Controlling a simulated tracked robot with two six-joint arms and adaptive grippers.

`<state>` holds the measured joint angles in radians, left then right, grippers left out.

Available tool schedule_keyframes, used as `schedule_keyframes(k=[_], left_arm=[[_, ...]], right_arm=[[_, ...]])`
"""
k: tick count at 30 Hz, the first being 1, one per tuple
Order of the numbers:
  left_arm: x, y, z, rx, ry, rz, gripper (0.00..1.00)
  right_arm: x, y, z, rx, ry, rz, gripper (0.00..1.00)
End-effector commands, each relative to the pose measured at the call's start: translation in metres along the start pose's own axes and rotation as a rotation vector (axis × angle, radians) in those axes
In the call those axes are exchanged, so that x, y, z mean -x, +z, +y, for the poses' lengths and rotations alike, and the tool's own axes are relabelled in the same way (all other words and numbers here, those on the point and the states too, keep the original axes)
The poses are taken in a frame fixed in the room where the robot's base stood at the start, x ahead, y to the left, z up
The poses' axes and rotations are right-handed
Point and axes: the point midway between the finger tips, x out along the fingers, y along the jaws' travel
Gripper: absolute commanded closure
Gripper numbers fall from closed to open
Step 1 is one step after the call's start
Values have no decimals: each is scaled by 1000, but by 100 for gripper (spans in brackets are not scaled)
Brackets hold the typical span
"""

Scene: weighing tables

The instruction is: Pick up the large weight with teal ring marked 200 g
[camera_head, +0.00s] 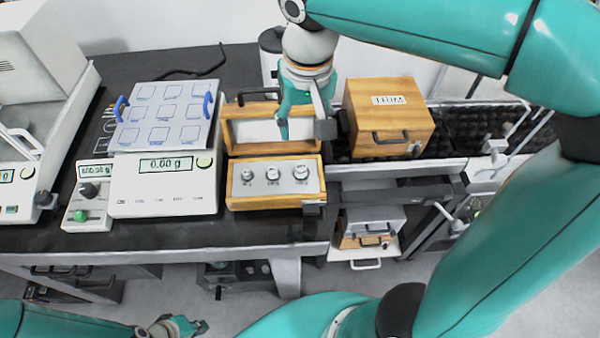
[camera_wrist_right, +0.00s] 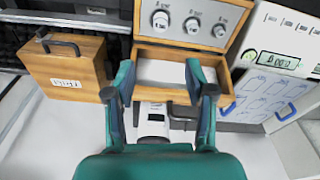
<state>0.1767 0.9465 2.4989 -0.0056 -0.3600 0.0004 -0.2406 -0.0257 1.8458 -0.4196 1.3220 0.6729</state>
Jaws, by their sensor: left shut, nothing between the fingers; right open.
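Three silver weights stand in a row on the light panel of an open wooden box (camera_head: 236,203). The biggest weight (camera_head: 301,172) is at the right end in the head view and at the left end in the right wrist view (camera_wrist_right: 160,20). Its teal ring and mark are too small to make out. A middle-sized weight (camera_head: 272,174) and a smaller weight (camera_head: 247,176) stand beside it. My right gripper (camera_head: 303,122) is open and empty over the box's far white-lined section, apart from the weights. My left gripper (camera_head: 184,327) is shut and empty at the bottom edge.
A balance (camera_head: 165,205) reading 0.00 g stands left of the box, with a tray of squares (camera_head: 162,115) behind it. A closed wooden case (camera_head: 390,118) stands to the right, near my right gripper. Another instrument (camera_head: 40,60) is at far left.

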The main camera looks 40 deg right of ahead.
Motion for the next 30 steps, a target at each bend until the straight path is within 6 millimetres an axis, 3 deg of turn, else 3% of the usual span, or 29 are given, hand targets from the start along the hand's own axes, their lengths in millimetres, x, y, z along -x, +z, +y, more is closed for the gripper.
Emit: schedule_keyframes(k=[3,9,19,30], left_arm=[[-5,0,-2,0,0,0,100],[-8,0,-3,0,0,0,100],[-10,0,-4,0,0,0,100],[-12,0,-4,0,0,0,100]], right_arm=[[-29,2,2,-5,3,-5,45],[-67,1,3,-6,4,-4,45],[-90,3,2,-6,3,-2,45],[-133,9,0,-8,1,-2,45]])
